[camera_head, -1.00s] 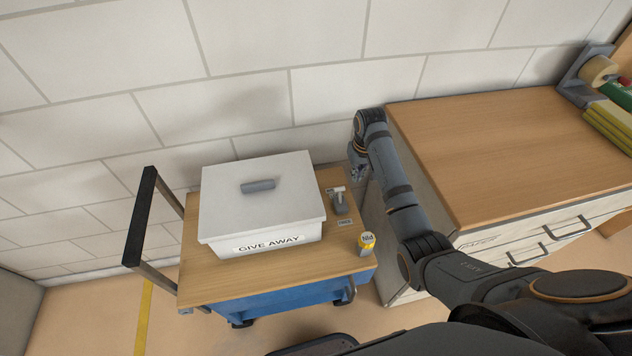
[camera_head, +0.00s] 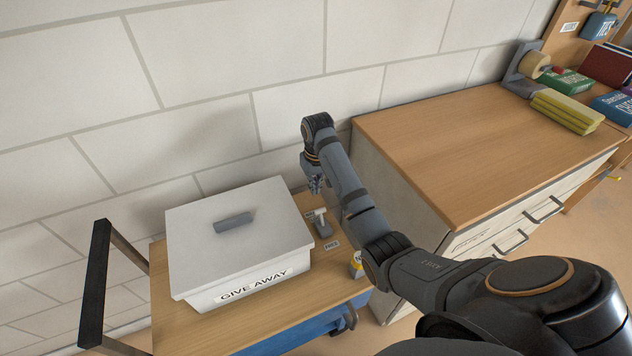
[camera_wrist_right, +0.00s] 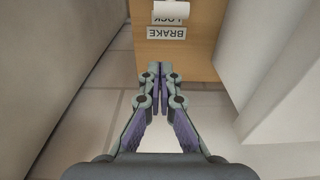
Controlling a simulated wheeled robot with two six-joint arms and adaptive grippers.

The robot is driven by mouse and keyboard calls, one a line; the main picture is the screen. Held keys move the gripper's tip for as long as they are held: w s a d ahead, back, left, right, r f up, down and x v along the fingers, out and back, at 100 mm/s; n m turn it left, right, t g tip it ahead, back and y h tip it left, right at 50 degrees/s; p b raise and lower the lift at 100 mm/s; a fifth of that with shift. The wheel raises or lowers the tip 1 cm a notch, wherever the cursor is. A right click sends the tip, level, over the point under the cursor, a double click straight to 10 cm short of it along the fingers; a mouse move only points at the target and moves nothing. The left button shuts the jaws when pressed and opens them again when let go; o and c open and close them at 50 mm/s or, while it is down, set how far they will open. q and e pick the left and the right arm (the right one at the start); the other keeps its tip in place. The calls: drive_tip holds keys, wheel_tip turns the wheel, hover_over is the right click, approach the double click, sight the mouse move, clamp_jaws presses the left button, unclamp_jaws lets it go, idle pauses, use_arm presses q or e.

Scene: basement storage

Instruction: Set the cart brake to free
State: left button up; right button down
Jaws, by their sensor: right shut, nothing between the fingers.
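The cart (camera_head: 185,330) has a wooden top. Its brake lever (camera_head: 322,226), a grey base with a white crossbar handle, stands near the back right corner. The handle end lies toward the back, on the LOCK label side, away from the FREE label (camera_head: 332,244). In the right wrist view the white handle (camera_wrist_right: 170,7) is partly cut off at the top edge, beyond the LOCK label and BRAKE label (camera_wrist_right: 166,33). My right gripper (camera_head: 316,186) is shut and empty, just behind the lever and apart from it. My left gripper is out of view.
A white lidded box (camera_head: 240,238) marked GIVE AWAY fills much of the cart top, left of the lever. A wooden-topped drawer cabinet (camera_head: 470,150) is close on the right; the block wall (camera_head: 200,100) is behind.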

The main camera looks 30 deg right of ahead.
sight(322, 220)
wheel_tip(322, 220, down, 4)
drive_tip(key=shift+w+b, duration=0.15)
drive_tip(key=shift+b, duration=0.15)
drive_tip(key=s, duration=0.1)
drive_tip(key=s+r+p, duration=0.1)
drive_tip(key=s, duration=0.1)
drive_tip(key=shift+s+r, duration=0.15)
drive_tip(key=shift+s+a, duration=0.1)
drive_tip(key=shift+s, duration=0.15)
drive_tip(key=shift+r, duration=0.1)
